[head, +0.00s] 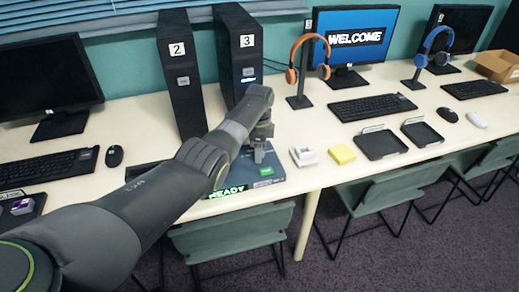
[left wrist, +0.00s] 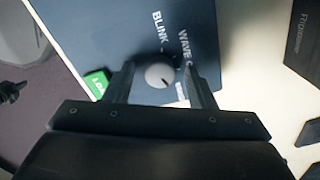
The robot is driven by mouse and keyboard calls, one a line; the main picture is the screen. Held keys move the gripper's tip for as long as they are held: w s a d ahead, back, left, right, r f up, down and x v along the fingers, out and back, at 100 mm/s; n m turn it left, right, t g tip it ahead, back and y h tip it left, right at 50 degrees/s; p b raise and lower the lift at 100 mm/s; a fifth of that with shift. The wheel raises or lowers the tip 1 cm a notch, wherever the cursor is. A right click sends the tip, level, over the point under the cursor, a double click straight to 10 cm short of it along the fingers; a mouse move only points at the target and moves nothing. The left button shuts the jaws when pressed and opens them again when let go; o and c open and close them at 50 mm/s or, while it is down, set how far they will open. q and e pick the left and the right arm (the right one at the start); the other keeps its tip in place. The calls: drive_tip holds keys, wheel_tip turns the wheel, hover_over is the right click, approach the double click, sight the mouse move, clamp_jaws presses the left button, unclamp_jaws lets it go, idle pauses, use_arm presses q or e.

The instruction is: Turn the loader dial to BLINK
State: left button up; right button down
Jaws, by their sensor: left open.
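My left gripper (head: 262,156) is over the loader, open, with one finger on each side of the dial; contact is unclear. A further label is partly hidden by a finger. My right gripper is out of view.
Black towers 2 (head: 180,75) and 3 (head: 238,55) stand behind the loader. A white block (head: 303,156) and a yellow block (head: 342,154) lie to its right, then two black trays (head: 381,143). Green chairs (head: 230,240) stand below the table edge.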

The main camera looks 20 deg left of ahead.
use_arm(q)
drive_tip(key=c, duration=1)
drive_tip(key=shift+o, duration=0.2)
